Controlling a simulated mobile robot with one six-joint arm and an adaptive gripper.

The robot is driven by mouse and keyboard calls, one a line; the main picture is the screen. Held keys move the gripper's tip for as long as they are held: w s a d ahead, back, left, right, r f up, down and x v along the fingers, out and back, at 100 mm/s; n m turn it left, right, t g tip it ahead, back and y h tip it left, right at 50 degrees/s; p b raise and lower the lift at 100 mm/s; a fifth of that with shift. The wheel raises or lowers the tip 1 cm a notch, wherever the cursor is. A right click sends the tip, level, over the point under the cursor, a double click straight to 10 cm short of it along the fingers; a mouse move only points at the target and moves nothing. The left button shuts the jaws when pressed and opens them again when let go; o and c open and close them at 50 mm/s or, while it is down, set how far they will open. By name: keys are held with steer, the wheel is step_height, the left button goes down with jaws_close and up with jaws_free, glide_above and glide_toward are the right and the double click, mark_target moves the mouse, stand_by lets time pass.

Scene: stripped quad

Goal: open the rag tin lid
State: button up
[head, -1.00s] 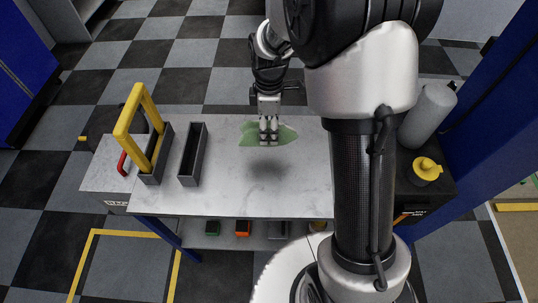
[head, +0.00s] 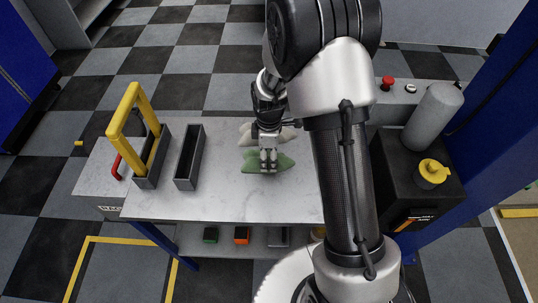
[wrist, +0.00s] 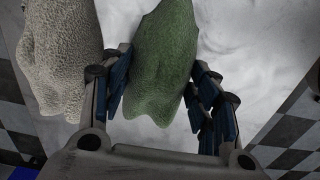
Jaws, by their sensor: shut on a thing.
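A green rag (head: 284,162) is at or just above the white bench top, in the middle. My gripper (head: 268,165) points down over it and is shut on it. In the wrist view the green rag (wrist: 162,60) lies between my two fingers (wrist: 160,98). A pale, cream rag (head: 246,132) lies just behind it; in the wrist view it is at the left (wrist: 60,55), outside the fingers. I cannot pick out a rag tin or its lid for certain.
A narrow dark tray (head: 189,157) and a yellow frame (head: 128,105) stand on the bench (head: 230,205) at the left. A black unit (head: 420,195) with a yellow-capped item (head: 433,172) and a grey cylinder (head: 434,115) is at the right. Small bins line the lower shelf.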

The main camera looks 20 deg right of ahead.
steer(key=shift+f, duration=0.15)
steer(key=o, duration=1)
steer(key=shift+c, duration=0.2)
